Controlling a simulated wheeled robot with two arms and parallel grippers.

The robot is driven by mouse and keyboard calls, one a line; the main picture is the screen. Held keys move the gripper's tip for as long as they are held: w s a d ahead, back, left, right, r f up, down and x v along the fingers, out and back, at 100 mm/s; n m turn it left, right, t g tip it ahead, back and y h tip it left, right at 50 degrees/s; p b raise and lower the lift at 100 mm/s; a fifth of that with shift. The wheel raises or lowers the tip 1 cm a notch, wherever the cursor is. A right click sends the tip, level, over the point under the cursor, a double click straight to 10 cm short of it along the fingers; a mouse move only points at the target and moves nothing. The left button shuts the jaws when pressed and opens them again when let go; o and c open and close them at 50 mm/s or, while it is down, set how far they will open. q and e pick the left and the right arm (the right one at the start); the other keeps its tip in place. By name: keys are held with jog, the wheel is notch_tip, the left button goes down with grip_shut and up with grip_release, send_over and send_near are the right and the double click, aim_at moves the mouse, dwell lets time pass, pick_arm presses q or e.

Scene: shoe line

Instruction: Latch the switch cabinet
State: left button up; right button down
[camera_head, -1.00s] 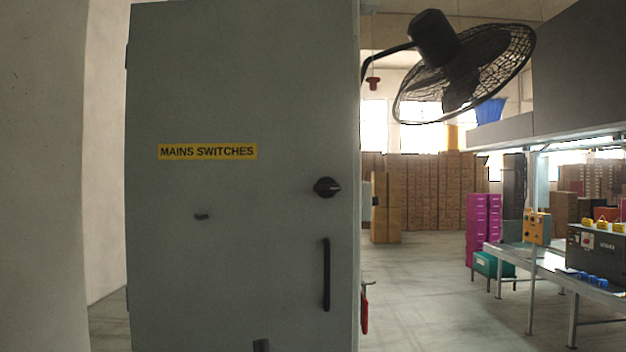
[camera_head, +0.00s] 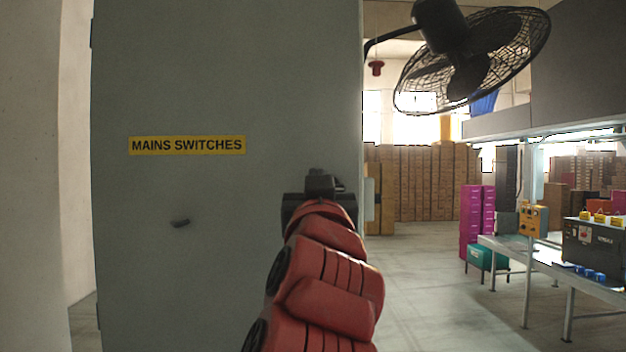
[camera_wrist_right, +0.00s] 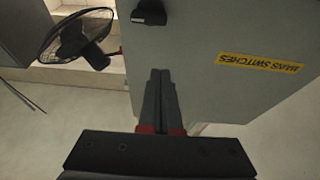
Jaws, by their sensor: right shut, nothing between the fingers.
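The grey switch cabinet (camera_head: 200,80) fills the left and middle of the head view, its yellow MAINS SWITCHES label (camera_head: 187,145) on the door. My right gripper (camera_head: 322,184) is in front of the door's right part, its red arm coming up from below. The arm hides the long bar handle, and the gripper covers the knob area. In the right wrist view, the fingers (camera_wrist_right: 160,78) are shut and empty. The black knob (camera_wrist_right: 148,12) shows beyond their tips, apart from them in the picture. The label there (camera_wrist_right: 258,63) appears upside down. My left gripper is out of view.
A black caged fan (camera_head: 470,60) projects right of the cabinet. A metal workbench (camera_head: 520,255) with boxes stands at the right. Stacked brown cartons (camera_head: 425,180) line the back. The floor (camera_head: 420,290) between cabinet and bench is clear.

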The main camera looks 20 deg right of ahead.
jog(key=shift+s, duration=0.2)
jog(key=p+x, duration=0.5)
jog(key=x, duration=0.1)
jog(key=p+x, duration=0.3)
jog(key=x, duration=0.1)
jog(key=shift+r+p, duration=0.3)
jog(key=shift+r, duration=0.05)
notch_tip(320, 180, down, 3)
jog(key=shift+w+a+f+p, duration=0.15)
jog(key=shift+f+p, duration=0.05)
jog(key=shift+p, duration=0.1)
jog(key=shift+f, duration=0.7)
